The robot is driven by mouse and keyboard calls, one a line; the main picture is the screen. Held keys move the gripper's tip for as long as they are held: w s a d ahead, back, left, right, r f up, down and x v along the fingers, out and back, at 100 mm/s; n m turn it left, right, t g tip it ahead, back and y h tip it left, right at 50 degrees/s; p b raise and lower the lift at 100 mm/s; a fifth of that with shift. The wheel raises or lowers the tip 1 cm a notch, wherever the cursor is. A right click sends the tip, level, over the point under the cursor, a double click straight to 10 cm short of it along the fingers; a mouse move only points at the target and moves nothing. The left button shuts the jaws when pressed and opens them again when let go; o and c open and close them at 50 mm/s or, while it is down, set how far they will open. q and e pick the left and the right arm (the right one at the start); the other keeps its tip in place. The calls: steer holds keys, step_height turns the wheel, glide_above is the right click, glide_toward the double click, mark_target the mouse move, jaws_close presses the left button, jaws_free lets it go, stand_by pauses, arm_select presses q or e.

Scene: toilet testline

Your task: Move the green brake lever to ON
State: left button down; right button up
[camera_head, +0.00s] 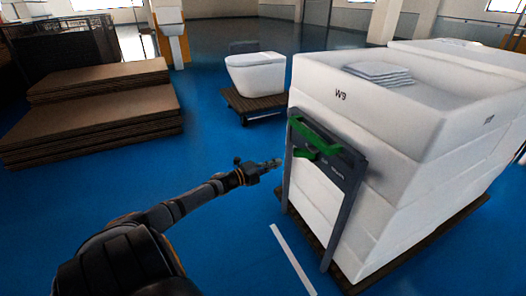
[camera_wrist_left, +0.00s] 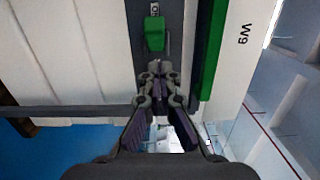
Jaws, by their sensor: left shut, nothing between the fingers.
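The small green lever (camera_head: 306,154) sits on the dark panel (camera_head: 345,172) fixed to the front of the white stack marked W9. My right gripper is not in view.
The white stack (camera_head: 425,125) rests on a dark pallet at the right. A toilet (camera_head: 257,73) stands on a wheeled wooden platform behind. Stacked brown boards (camera_head: 95,110) lie at the left. Blue floor (camera_head: 215,150) is free between them.

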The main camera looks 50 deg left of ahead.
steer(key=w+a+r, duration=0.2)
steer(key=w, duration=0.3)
arm_select(q)
steer(key=s+a+f+n+g+y+p, duration=0.25)
steer(key=s+f+n, duration=0.2)
steer(key=f, duration=0.35)
steer(key=s+a+f+n+g+y+p, duration=0.1)
steer(key=s+a+f+n+y+p, duration=0.25)
steer(key=s+f, duration=0.3)
steer(key=s+d+f+n+g+y+p, duration=0.1)
steer(key=s+d+f+n+g+p, duration=0.25)
steer(key=s+f, duration=0.65)
steer(key=s+d+f+n+g+p, duration=0.1)
steer(key=s+d+f+n+g, duration=0.2)
steer(key=s+d+f, duration=0.2)
steer(key=s+d+f+n+g+h+p, duration=0.1)
steer(key=s+d+f+n+g, duration=0.2)
steer(key=s+d, duration=0.7)
steer(key=s+d+f+n+g+p, duration=0.1)
steer(key=s+d+f+n+g, duration=0.2)
steer(key=s+d+f, duration=0.4)
steer(key=s+f, duration=0.1)
steer(key=s, duration=0.3)
steer(key=shift+s+d+h, duration=0.15)
steer(key=shift+d+h, duration=0.25)
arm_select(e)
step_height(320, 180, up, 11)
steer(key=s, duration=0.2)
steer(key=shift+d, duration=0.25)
